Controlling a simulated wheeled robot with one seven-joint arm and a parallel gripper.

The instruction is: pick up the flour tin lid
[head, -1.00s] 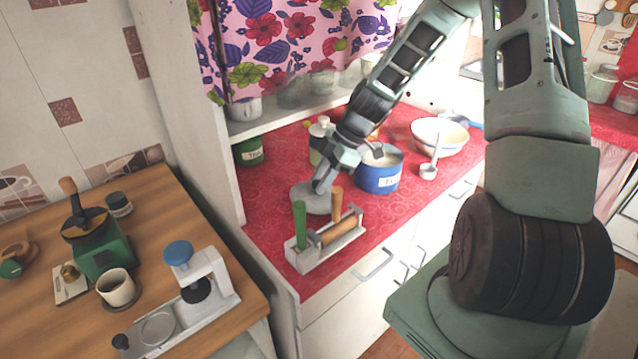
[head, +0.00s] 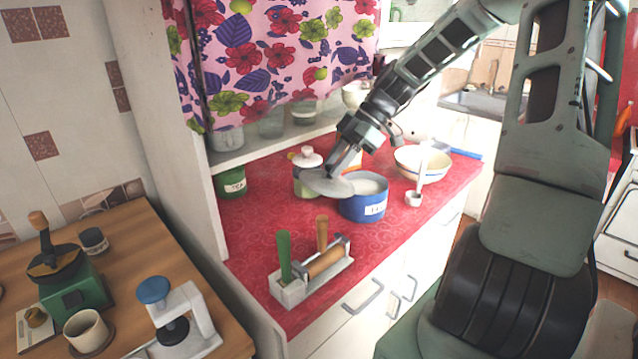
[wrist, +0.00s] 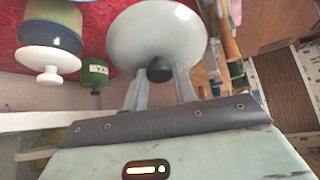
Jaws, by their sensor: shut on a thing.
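The flour tin lid (head: 325,184) is a pale grey-white disc, held up off the red counter. In the wrist view the lid (wrist: 150,30) fills the top middle, with its dark knob (wrist: 159,69) between the two fingers. My gripper (head: 340,170) is shut on the knob; the gripper (wrist: 160,80) shows at the bottom of the lid in the wrist view. The blue flour tin (head: 360,210) stands open on the counter, with pale contents showing. The lid is just left of the tin and overlaps its left rim in the head view.
A lidded jar (head: 305,186) stands behind the lid, and a green tea tin (head: 232,184) is further left. A rack with green and wooden handles (head: 312,285) is at the front. A bowl (head: 423,162) and a small white scoop (head: 413,199) are right. The red counter (head: 250,232) is clear at left.

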